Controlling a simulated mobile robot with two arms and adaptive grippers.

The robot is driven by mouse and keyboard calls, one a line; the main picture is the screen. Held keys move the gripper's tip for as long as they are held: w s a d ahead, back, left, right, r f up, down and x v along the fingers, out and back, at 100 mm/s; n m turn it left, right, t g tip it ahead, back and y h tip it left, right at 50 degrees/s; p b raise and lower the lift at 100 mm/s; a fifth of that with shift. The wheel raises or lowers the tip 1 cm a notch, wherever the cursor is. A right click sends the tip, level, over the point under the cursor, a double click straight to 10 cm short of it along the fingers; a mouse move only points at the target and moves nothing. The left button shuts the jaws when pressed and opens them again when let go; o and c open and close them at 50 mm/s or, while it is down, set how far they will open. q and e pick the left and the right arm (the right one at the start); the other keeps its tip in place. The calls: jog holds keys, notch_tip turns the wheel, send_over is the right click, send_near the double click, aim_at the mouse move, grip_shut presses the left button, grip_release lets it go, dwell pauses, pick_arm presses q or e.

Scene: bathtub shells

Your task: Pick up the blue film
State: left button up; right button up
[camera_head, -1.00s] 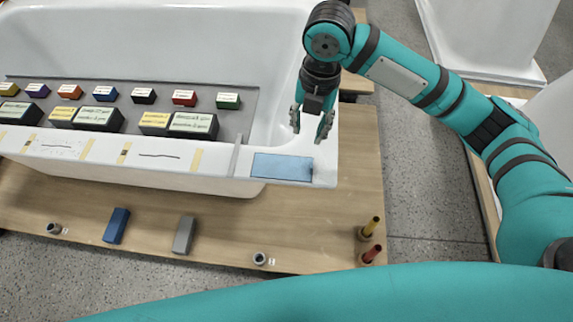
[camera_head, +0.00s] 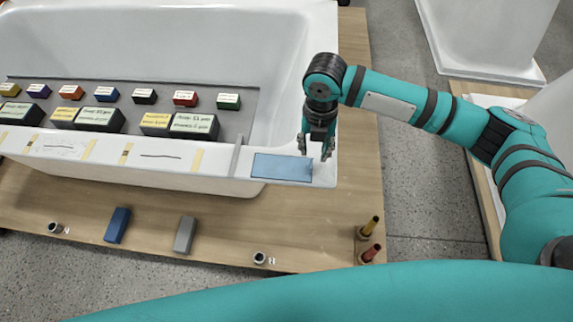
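The blue film (camera_head: 281,168) is a flat, light blue rectangle lying on the white rim of the bathtub shell (camera_head: 215,187), near its front right corner. My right gripper (camera_head: 314,157) points down just above the right end of the film. I cannot tell whether a fingertip touches the film. My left gripper is not in view.
A grey tray (camera_head: 245,107) in the tub holds several coloured and labelled blocks. A blue block (camera_head: 117,225) and a grey block (camera_head: 184,234) lie on the wooden board (camera_head: 150,242).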

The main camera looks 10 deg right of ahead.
jog(key=f, duration=0.3)
jog(key=f+p, duration=0.1)
jog(key=f, duration=0.1)
jog(key=shift+s+a, duration=0.2)
jog(key=shift+s, duration=0.1)
jog(key=shift+c, duration=0.3)
grip_shut()
